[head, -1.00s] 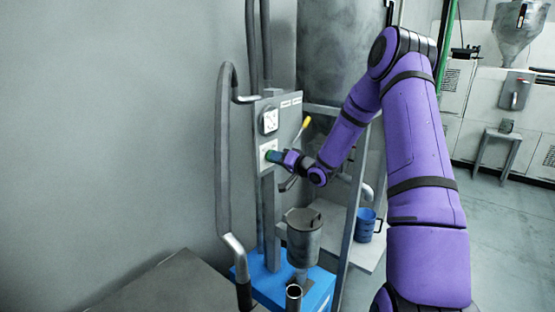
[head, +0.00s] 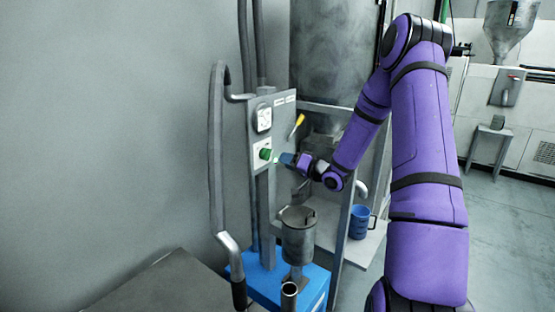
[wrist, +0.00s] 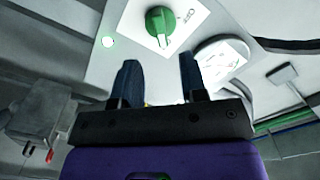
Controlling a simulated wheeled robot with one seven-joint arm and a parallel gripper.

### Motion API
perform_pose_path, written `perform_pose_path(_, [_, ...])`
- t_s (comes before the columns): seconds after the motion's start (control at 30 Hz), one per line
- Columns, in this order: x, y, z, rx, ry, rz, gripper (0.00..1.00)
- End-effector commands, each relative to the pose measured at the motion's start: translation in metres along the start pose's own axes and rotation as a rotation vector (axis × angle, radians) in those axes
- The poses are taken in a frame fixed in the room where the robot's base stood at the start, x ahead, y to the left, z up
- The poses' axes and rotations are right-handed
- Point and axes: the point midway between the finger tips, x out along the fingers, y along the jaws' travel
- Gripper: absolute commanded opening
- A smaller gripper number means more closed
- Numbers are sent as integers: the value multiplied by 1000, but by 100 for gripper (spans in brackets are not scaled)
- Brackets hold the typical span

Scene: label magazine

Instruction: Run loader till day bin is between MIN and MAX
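The loader's grey panel (head: 285,112) carries a green knob (head: 265,154) on a white plate below a white dial (head: 264,118).
A yellow-handled lever (head: 297,125) is on the panel's right side. A grey metal canister (head: 298,237) stands over the blue base (head: 312,285). A bent pipe (head: 217,150) runs left of the panel.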

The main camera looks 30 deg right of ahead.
Motion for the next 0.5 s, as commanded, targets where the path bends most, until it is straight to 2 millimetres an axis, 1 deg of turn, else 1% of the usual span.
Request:
perform_pose_path(0.03, [-9,0,0,1,0,2,39])
perform_pose_path(0.1, [-18,0,0,0,2,2,39])
perform_pose_path(0.2, [-28,0,0,0,0,2,39])
perform_pose_path(0.33, [-34,0,0,0,1,1,39])
perform_pose_path(0.5, [-36,0,0,0,0,1,39])
